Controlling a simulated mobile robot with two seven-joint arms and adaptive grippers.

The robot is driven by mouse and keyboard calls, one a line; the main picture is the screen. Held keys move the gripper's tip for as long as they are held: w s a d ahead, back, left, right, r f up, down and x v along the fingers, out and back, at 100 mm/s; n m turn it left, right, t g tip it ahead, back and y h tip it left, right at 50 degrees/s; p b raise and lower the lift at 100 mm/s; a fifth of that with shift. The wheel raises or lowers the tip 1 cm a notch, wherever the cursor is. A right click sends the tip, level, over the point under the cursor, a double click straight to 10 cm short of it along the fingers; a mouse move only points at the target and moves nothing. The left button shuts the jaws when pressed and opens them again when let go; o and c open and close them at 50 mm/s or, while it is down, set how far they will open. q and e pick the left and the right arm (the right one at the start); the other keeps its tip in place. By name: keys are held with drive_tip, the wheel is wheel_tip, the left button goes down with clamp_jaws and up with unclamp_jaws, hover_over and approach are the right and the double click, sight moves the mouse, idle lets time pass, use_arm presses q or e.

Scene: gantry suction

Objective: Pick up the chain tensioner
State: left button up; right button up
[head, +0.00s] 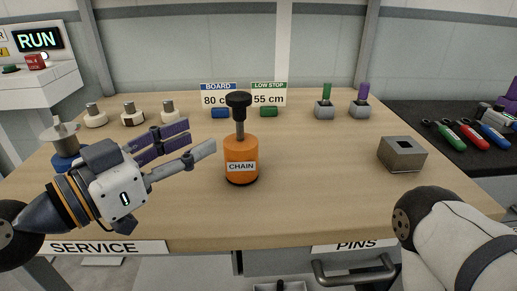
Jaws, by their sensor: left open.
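The chain tensioner (241,157) stands upright on the wooden table, left of the picture's middle. It has an orange body with a white CHAIN label, a metal rod and a black knob (238,99) on top. My left gripper (200,140) is open and empty, just left of the tensioner. Its fingers point right toward the orange body and appear apart from it. My right arm comes in at the lower right, but its gripper is out of view.
Behind the tensioner stand a BOARD sign (218,95) and a LOW STOP sign (268,95). A grey block with a square hole (402,155) is at the right. A blue-based part (64,143) stands left of my gripper. The table (310,190) is clear between the tensioner and grey block.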

sight(240, 119)
use_arm(q)
drive_tip(key=x, duration=1.1)
drive_tip(key=shift+s+f, duration=0.1)
drive_tip(key=shift+f, duration=0.1)
clamp_jaws()
drive_tip(key=shift+r, duration=0.15)
